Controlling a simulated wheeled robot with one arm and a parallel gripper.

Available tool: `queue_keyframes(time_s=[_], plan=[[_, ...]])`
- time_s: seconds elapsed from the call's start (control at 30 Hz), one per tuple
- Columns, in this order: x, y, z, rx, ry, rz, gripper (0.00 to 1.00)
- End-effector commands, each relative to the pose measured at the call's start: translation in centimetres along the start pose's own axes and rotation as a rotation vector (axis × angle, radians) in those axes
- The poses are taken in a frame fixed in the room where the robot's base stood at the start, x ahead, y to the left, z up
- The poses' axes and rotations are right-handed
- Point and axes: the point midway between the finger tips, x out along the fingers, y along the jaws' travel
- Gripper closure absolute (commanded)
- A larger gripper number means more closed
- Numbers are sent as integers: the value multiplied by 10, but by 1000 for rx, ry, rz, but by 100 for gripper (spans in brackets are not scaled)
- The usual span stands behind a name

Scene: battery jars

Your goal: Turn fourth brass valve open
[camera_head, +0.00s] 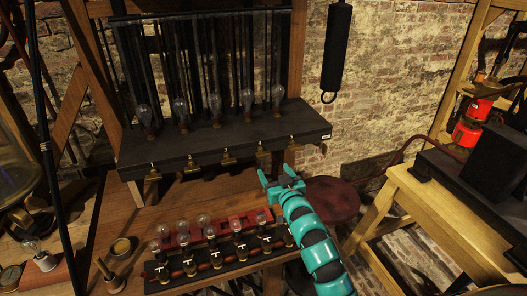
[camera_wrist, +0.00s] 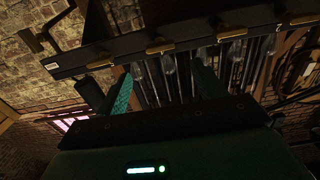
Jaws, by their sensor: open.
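A row of several brass valves runs along the front edge of a dark shelf. Counted from the left in the head view, the fourth brass valve (camera_head: 262,150) sits near the right end. It also shows in the wrist view (camera_wrist: 160,47), second from the left, as a short bar lying along the edge. My teal gripper (camera_head: 282,176) is below the shelf edge, between the fourth and the rightmost valve. In the wrist view my gripper (camera_wrist: 166,84) is open and empty, with the fourth valve beyond and between its fingertips, apart from them.
The rightmost valve (camera_head: 293,142) is close to my gripper. Below stands a rack of bulbs (camera_head: 215,256) beside my arm. A round dark red stool (camera_head: 333,198) is to the right.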

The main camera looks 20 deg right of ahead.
Motion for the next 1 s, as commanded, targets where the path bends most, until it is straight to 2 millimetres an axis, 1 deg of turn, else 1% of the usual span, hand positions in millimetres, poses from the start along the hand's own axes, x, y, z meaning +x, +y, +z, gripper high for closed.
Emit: queue_keyframes(time_s=[0.03,0.2,0.5,0.8,1.0], plan=[[7,0,-2,1,-1,-1,31],[29,0,-3,1,-2,0,31],[63,-1,-3,0,0,-2,31],[93,-2,-2,0,1,-4,31],[106,0,-1,-1,0,-2,31]])
